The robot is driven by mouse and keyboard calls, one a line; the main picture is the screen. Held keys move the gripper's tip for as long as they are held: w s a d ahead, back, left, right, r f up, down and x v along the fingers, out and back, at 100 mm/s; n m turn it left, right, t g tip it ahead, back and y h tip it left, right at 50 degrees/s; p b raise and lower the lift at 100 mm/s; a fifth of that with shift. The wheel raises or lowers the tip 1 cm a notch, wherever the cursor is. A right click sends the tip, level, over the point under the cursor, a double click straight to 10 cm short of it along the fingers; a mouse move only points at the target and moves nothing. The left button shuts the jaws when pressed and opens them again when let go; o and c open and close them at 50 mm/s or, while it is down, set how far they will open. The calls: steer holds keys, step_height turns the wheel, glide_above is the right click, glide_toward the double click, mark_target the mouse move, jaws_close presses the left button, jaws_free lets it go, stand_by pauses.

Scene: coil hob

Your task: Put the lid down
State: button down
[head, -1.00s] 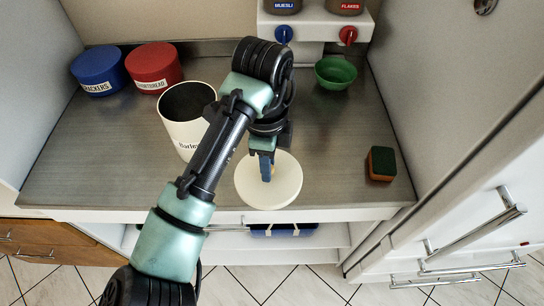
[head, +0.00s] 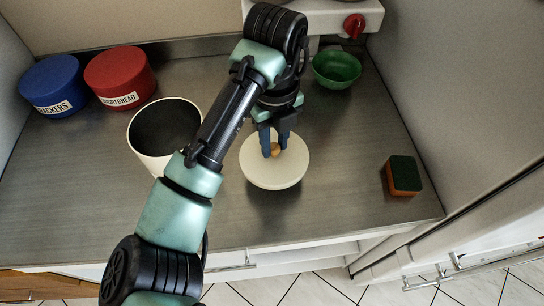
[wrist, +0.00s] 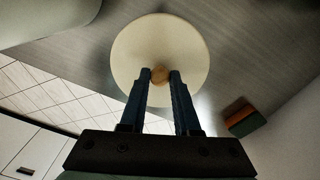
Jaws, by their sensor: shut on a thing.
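The lid (head: 285,175) is a round cream disc with a small wooden knob (head: 275,150). My gripper (head: 274,152) is shut on the knob from above. In the wrist view the lid (wrist: 185,45) lies beyond my two fingertips (wrist: 159,76), with the knob between them. The lid looks level, over the metal counter; I cannot tell whether it touches the counter. The white canister (head: 153,163) stands open to the left of the lid, its dark inside showing. My arm hides part of the canister's front.
A blue crackers tin (head: 50,82) and a red shortbread tin (head: 120,75) stand at the back left. A sponge (head: 403,175) lies to the right. The counter (head: 340,200) between lid and sponge is clear.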

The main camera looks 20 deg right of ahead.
mark_target(274, 159)
steer(key=shift+f, duration=2.75)
steer(key=shift+f, duration=0.15)
steer(key=c, duration=0.6)
jaws_free()
steer(key=shift+c, duration=0.2)
step_height(274, 159, up, 12)
steer(key=shift+r+p, duration=0.2)
steer(key=shift+p, duration=0.2)
